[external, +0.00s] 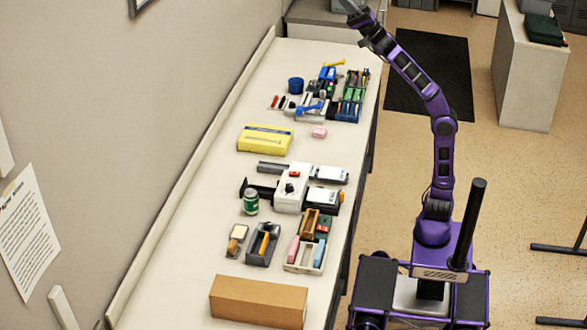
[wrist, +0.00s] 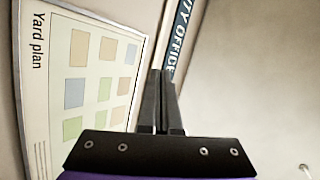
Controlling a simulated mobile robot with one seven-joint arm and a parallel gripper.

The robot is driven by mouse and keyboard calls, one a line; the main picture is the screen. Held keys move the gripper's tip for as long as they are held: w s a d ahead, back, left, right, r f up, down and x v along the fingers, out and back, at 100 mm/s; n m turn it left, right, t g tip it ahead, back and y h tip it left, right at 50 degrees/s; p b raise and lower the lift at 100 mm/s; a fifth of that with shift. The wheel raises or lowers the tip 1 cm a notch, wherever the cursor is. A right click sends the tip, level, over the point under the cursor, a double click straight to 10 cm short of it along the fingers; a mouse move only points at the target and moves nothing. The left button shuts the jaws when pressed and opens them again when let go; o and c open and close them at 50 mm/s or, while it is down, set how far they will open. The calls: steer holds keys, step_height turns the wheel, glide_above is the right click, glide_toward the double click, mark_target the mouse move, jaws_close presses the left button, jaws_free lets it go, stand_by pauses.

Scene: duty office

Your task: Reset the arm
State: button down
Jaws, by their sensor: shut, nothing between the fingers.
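My arm is purple and black and stands raised at the right of the long table in the external view. My gripper (external: 352,8) is high at the top edge of that view, above the table's far end, and partly cut off. In the wrist view my gripper (wrist: 162,75) shows two dark fingers side by side, shut with nothing between them. The wrist view faces a wall with a yard plan poster (wrist: 95,75) and a duty office sign (wrist: 183,40).
The long table (external: 200,245) holds a cardboard box (external: 258,301), a yellow case (external: 265,139), a green can (external: 251,201), a blue cup (external: 295,85), trays and several small items. A dark mat (external: 440,70) lies on the floor. A grey cabinet (external: 525,85) stands at the right.

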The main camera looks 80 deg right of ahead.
steer(key=w+d+f+m+g+h+p, duration=0.1)
steer(key=w+d+f+m+h+p, duration=0.1)
steer(key=w+d+f+m, duration=0.55)
steer(key=s+a+f+n+g+p, duration=0.25)
steer(key=f+n+g, duration=0.2)
steer(key=f, duration=0.55)
steer(key=s+a+f+n+g+p, duration=0.1)
steer(key=s+a+f+n+g, duration=0.35)
steer(key=f, duration=0.65)
steer(key=s+a+f+n+g+p, duration=0.1)
steer(key=s+a+f+n+g, duration=0.3)
steer(key=f, duration=0.6)
steer(key=s+d+f+g+h+p, duration=0.1)
steer(key=s+d+f+h, duration=0.2)
steer(key=f, duration=0.5)
steer(key=s+d+f+n+g+h+p, duration=0.1)
steer(key=s+d+f+g+h, duration=0.1)
steer(key=s+f, duration=0.3)
steer(key=s+d+f+g+h+p, duration=0.1)
steer(key=s+d+f+g+h, duration=0.1)
steer(key=f, duration=1)
steer(key=s+d+h, duration=0.1)
steer(key=s+h, duration=0.1)
steer(key=h, duration=0.1)
steer(key=shift+s+d+f, duration=0.15)
steer(key=shift+s+d, duration=0.15)
steer(key=shift+d, duration=0.1)
steer(key=shift+n, duration=0.25)
